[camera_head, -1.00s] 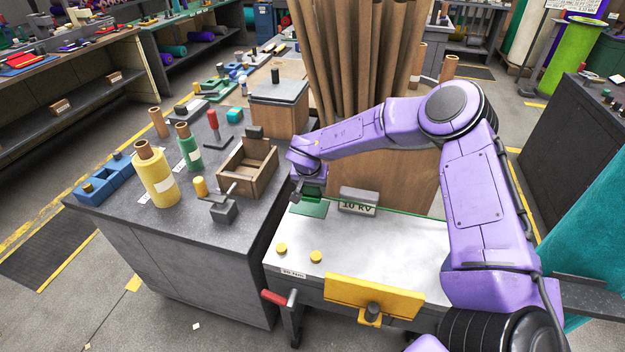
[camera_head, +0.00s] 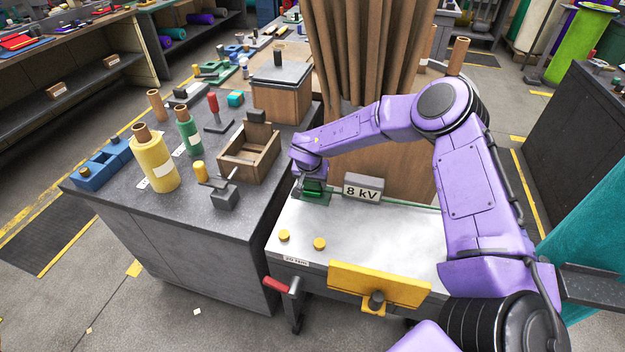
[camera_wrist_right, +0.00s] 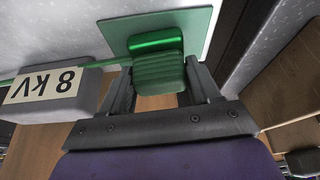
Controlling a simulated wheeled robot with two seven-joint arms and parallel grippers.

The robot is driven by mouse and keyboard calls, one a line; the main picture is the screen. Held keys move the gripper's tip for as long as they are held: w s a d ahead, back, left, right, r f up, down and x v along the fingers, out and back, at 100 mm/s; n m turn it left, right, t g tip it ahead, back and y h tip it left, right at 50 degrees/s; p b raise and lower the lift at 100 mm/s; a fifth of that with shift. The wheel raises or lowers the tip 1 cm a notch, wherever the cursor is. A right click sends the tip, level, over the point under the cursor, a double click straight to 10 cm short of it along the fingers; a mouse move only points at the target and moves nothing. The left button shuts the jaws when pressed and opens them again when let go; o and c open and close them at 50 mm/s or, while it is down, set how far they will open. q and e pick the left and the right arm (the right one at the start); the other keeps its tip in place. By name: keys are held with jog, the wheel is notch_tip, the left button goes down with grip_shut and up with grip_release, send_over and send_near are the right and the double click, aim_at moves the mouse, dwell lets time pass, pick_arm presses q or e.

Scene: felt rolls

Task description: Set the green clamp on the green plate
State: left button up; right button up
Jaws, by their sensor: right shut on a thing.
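The green clamp (camera_wrist_right: 158,68) is a ribbed green block with a shiny green bar, held between the two dark fingers of my right gripper (camera_wrist_right: 160,80). In the head view the clamp (camera_head: 314,187) is at the left back corner of the white-topped bench. The flat green plate (camera_wrist_right: 195,22) shows around and behind the clamp in the wrist view, and the plate (camera_head: 318,199) also shows beneath it in the head view. I cannot tell whether clamp and plate touch. My right gripper (camera_head: 307,186) points down there. My left gripper is not in view.
A grey block labelled 8 kV (camera_head: 363,187) stands close to the right of the clamp. The white bench top (camera_head: 370,235) is mostly clear, with two yellow knobs (camera_head: 302,240) at front left. A wooden box (camera_head: 249,155) and rolls stand on the grey table at left.

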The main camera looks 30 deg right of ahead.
jog(key=shift+f, duration=0.1)
jog(key=shift+w+f, duration=0.15)
jog(key=shift+f, duration=0.1)
jog(key=o, duration=1.4)
jog(key=shift+c, duration=0.2)
jog(key=b+v, duration=0.1)
jog(key=v, duration=0.9)
jog(key=shift+r, duration=0.2)
